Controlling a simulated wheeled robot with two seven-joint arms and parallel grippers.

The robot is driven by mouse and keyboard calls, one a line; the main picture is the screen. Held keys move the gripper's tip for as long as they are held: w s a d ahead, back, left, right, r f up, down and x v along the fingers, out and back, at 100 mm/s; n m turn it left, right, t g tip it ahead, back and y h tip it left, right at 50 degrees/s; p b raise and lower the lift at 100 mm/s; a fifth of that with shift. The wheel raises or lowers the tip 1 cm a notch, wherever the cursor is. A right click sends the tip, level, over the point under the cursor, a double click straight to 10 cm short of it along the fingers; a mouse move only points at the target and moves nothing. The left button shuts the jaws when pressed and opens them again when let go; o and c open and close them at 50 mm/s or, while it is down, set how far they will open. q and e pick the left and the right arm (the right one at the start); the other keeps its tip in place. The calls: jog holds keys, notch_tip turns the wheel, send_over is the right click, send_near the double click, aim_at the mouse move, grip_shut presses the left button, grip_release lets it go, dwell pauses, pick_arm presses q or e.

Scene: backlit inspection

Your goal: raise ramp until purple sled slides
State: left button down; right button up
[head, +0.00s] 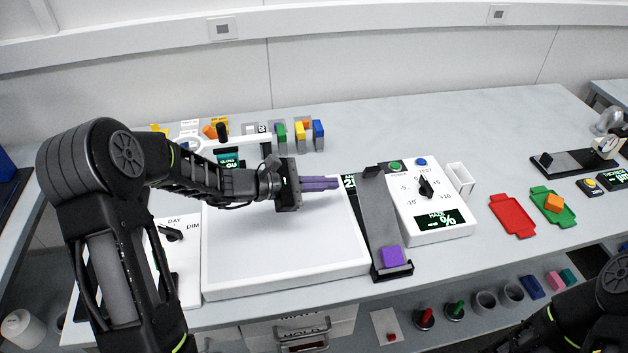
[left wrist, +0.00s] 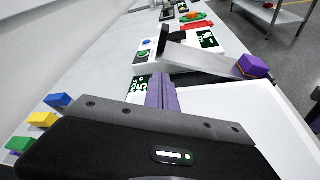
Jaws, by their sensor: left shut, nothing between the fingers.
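The grey ramp (head: 379,212) lies beside the right edge of the white light panel, with a dark block at its far end. The purple sled (head: 391,258) sits at the ramp's near end, by a dark end piece. In the left wrist view the ramp (left wrist: 205,62) runs across with the sled (left wrist: 252,66) at its right end. My left gripper (head: 336,183) is shut and empty, its purple fingers pointing right above the panel, left of the ramp's far end. Its fingers (left wrist: 160,84) show in the left wrist view. My right gripper is out of view.
A white control box (head: 432,197) with a dial and haze display stands right of the ramp. The light panel (head: 270,255) is clear below my arm. Colored blocks (head: 300,131) stand behind it. Red (head: 512,215) and green trays lie farther right.

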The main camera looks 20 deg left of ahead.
pick_arm(q)
jog(key=shift+p+x, duration=0.4)
jog(key=shift+x, duration=1.95)
jog(key=shift+s+d+r+b, duration=0.1)
jog(key=shift+s+r+b, duration=0.15)
jog(key=shift+r+b, duration=0.4)
jog(key=shift+s+d+r, duration=0.1)
jog(key=shift+r, duration=0.05)
